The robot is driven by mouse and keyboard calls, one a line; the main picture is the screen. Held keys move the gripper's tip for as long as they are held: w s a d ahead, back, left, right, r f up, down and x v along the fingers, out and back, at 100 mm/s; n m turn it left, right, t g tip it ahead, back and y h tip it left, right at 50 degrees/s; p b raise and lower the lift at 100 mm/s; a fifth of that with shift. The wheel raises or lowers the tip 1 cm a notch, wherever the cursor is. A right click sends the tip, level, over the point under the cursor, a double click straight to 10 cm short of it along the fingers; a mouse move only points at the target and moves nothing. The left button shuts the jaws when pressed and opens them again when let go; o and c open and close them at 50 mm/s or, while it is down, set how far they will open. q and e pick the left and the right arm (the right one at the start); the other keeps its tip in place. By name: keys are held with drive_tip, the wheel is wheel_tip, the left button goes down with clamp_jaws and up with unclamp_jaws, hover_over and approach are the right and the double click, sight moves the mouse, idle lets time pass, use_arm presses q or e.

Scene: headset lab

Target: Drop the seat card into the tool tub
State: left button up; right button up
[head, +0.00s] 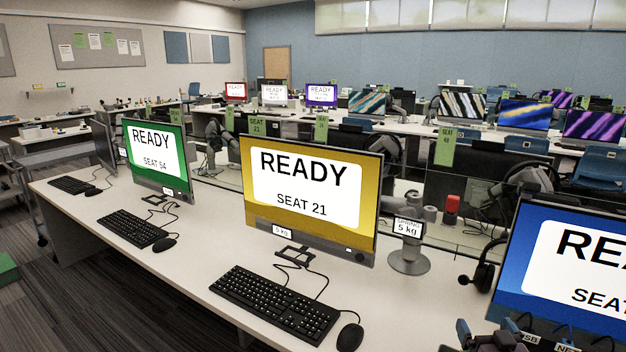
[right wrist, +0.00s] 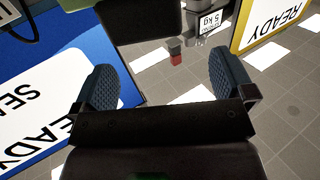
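Several green seat cards stand on the dividers in the head view. I cannot tell which one is the task's card. No tool tub can be made out for sure. My right gripper (head: 515,338) is at the bottom right edge of the head view, in front of the blue monitor. In the right wrist view its two blue ribbed fingers (right wrist: 165,86) are wide apart with nothing between them. My left gripper is not in view.
A yellow SEAT 21 monitor (head: 310,195), a green SEAT 54 monitor (head: 158,160) and a blue monitor (head: 575,265) stand along the near desk (head: 200,270). Keyboards lie in front. A stand labelled 5 kg (head: 408,245) and a headset (head: 482,268) stand between monitors.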

drive_tip(key=s, duration=1)
drive_tip(key=shift+s+a, duration=0.25)
drive_tip(key=shift+s, duration=0.15)
drive_tip(key=s+a+f+g, duration=0.3)
drive_tip(key=s+a+f, duration=0.2)
drive_tip(key=s+f, duration=0.2)
drive_tip(key=s+a+f+n+g, duration=0.1)
drive_tip(key=s+a+f+g, duration=0.2)
drive_tip(key=s, duration=0.9)
wheel_tip(320, 180, down, 4)
drive_tip(key=shift+a+f+n+g+y, duration=0.3)
drive_tip(key=shift+a+y, duration=0.1)
drive_tip(key=shift+a, duration=0.55)
drive_tip(key=shift+c, duration=0.2)
